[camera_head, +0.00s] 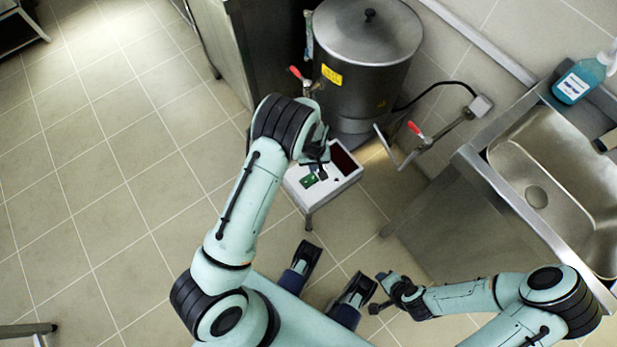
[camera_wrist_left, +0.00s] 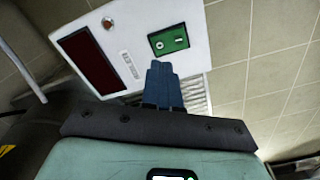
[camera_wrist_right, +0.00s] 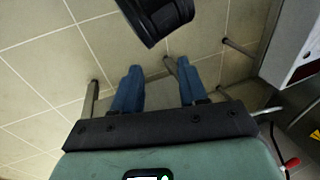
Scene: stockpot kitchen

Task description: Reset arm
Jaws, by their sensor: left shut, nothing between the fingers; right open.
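My left arm reaches from the lower left up to a white control box with a dark red panel and a green switch plate. My left gripper (camera_head: 318,172) is over this control box (camera_head: 345,182). In the left wrist view, my left gripper (camera_wrist_left: 160,72) has its blue fingers together with nothing between them, close to the green switch plate (camera_wrist_left: 168,40). The dark red panel (camera_wrist_left: 91,60) is beside it. My right gripper (camera_head: 378,292) hangs low at the lower right. In the right wrist view, my right gripper (camera_wrist_right: 157,80) has its blue fingers apart and empty, above the floor.
A steel stockpot boiler (camera_head: 362,70) with a lid stands behind the control box. A red-handled tap (camera_head: 415,130) is to its right. A steel sink (camera_head: 550,150) with a blue soap bottle (camera_head: 580,80) fills the right. Open tiled floor (camera_head: 100,180) is on the left.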

